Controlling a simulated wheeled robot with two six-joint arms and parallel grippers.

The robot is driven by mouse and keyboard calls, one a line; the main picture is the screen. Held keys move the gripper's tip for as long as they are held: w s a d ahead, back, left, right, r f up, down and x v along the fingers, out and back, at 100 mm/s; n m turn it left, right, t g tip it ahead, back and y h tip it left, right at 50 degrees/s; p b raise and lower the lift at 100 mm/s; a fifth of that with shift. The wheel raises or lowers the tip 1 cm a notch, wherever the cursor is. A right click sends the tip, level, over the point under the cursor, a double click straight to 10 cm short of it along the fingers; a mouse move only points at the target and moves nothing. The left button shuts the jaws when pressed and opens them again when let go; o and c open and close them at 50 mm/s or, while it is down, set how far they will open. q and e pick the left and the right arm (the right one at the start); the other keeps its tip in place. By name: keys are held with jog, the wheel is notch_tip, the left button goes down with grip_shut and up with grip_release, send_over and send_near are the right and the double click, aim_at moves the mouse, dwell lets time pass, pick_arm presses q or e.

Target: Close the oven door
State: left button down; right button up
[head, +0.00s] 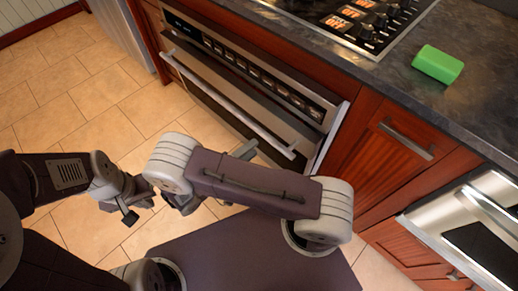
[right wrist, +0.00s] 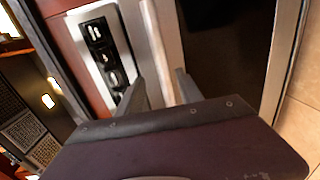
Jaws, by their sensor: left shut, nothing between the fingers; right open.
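The oven door (head: 215,88) is a steel-framed front with a dark window and a long bar handle (head: 228,103), set below a control panel in the wooden cabinet. It stands ajar, its right side edge showing out from the cabinet. In the right wrist view the dark door window (right wrist: 225,50) shows beyond the fingers. My right gripper (right wrist: 162,88) is open, its two fingers pointing at the oven front, with a pale bar in line between them; I cannot tell whether they touch it. My left gripper (head: 130,218) is shut and empty over the floor, away from the door.
A dark countertop (head: 325,62) with a cooktop (head: 355,22) and a green block (head: 438,65) lies above. Tiled floor (head: 95,105) is clear to the left.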

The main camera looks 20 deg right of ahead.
aim_at(268, 137)
jog(key=b+x, duration=0.1)
jog(key=x, duration=0.7)
jog(key=shift+w+d+f+b, duration=0.2)
jog(key=shift+d+b, duration=0.05)
jog(key=shift+b, duration=0.05)
pick_arm(q)
notch_tip(268, 137, down, 2)
jog(key=shift+f, duration=0.1)
pick_arm(e)
jog(key=shift+t, duration=0.3)
grip_shut()
dwell(0.6)
